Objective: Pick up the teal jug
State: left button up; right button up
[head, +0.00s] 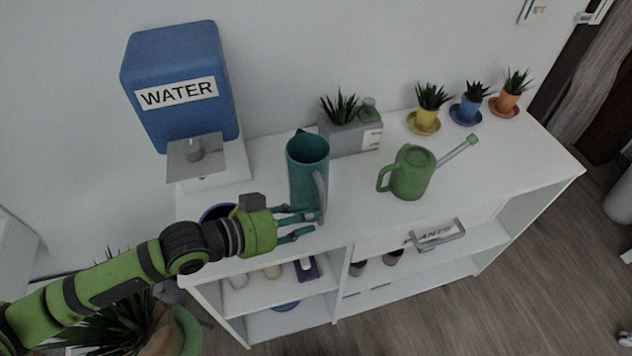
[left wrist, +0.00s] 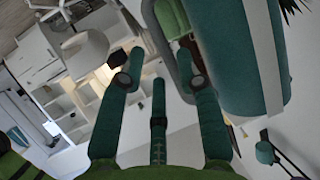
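The teal jug (head: 304,165) stands upright on the white shelf desk, with its grey handle (head: 321,188) facing the front. My left gripper (head: 314,222) is at the jug's lower front, close to the handle's lower end. Its teal fingers are spread. In the left wrist view the jug (left wrist: 237,55) fills the upper right, and the open left gripper (left wrist: 160,95) has the grey handle passing near its right finger. I cannot tell whether any finger touches the handle. My right gripper is not in view.
A blue water dispenser (head: 180,85) stands left of the jug. A grey planter (head: 345,138) is behind it. A green watering can (head: 411,175) stands to the right, and small potted plants (head: 470,108) line the back. A dark blue bowl-like rim (head: 212,214) shows behind my left wrist.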

aim_at(323, 222)
pick_arm(q)
jog(key=x, duration=0.3)
jog(key=p+x, duration=0.1)
jog(key=shift+w+d+r, duration=0.25)
jog(key=shift+w, duration=0.05)
jog(key=shift+d+f, duration=0.1)
jog(key=shift+d, duration=0.05)
grip_shut()
jog(key=shift+w, duration=0.1)
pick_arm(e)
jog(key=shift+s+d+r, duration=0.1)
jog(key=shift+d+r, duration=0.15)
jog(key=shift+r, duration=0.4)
